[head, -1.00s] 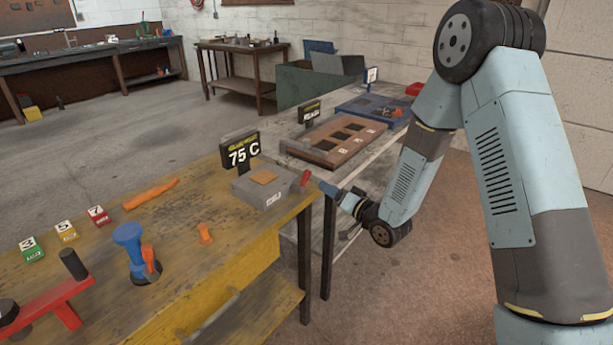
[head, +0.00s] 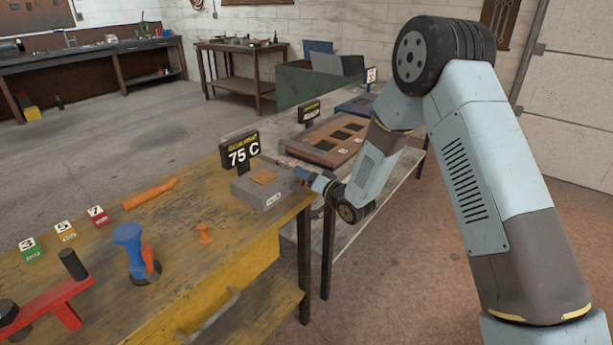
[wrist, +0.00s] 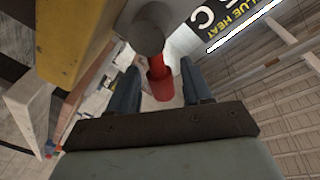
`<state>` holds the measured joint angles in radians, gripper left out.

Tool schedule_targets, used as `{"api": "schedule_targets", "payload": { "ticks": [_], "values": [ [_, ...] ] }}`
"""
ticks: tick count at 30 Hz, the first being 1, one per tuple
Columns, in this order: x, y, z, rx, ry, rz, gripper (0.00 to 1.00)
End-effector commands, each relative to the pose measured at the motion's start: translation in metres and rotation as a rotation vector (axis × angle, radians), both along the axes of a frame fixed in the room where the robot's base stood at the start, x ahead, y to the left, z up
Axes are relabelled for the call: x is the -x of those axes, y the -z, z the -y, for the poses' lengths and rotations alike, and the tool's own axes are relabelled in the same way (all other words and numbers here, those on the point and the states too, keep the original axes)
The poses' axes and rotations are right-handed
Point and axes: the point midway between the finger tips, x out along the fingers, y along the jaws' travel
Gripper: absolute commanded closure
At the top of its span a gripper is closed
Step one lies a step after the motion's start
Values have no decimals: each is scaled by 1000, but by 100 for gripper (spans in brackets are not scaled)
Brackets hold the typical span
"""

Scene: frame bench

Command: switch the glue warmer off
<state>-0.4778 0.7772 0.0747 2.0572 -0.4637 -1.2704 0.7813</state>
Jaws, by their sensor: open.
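The glue warmer (head: 262,190) is a grey box with an orange-brown patch on top, at the right end of the yellow bench. Its black sign (head: 240,153) reads 75 C. My gripper (head: 299,173) is at the box's right side, where it hides most of the red lever. In the wrist view, the red lever (wrist: 162,86) extends from a dark round pivot and lies between my two open fingers (wrist: 160,82). The fingers stand apart on either side of it; I cannot tell whether either touches it.
A brown slotted tray (head: 325,140) lies on the grey bench behind. The floor in front is clear.

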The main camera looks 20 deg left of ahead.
Motion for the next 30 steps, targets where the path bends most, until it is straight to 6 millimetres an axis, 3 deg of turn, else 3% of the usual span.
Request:
{"api": "schedule_targets", "payload": {
  "ticks": [3, 18, 30],
  "values": [
    [0, 0, 0, 0, 0, 0, 52],
    [0, 0, 1, 1, 1, 0, 100],
    [2, -2, 0, 30, 3, 70, 100]
  ]
}}
